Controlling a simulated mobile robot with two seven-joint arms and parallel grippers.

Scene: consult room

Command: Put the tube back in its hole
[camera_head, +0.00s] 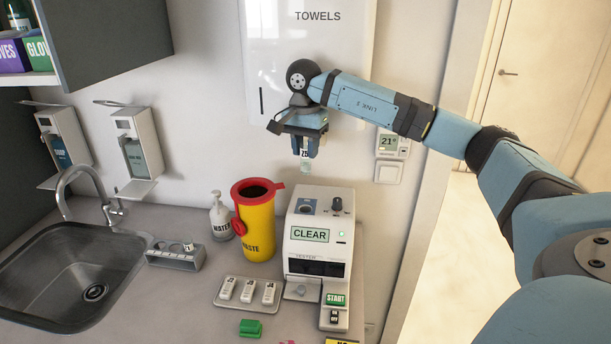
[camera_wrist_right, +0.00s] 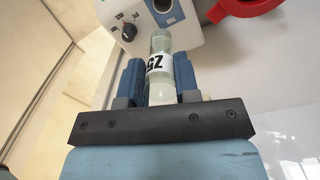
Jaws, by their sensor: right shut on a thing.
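My right gripper (camera_head: 304,155) is shut on a clear tube (camera_head: 305,167) with a white number label. The heater top has a blue patch with a dark round opening (camera_head: 308,206) beside a knob. A grey rack (camera_head: 175,255) near the sink holds at least one small item; its holes are hard to make out. My left gripper is out of view.
A yellow waste bin (camera_head: 258,225) with a red rim stands left of the heater, next to a white bottle (camera_head: 220,217). A tray (camera_head: 247,305) with several white labelled pieces and a green block (camera_head: 250,328) lie in front. The sink (camera_head: 75,280) is at left.

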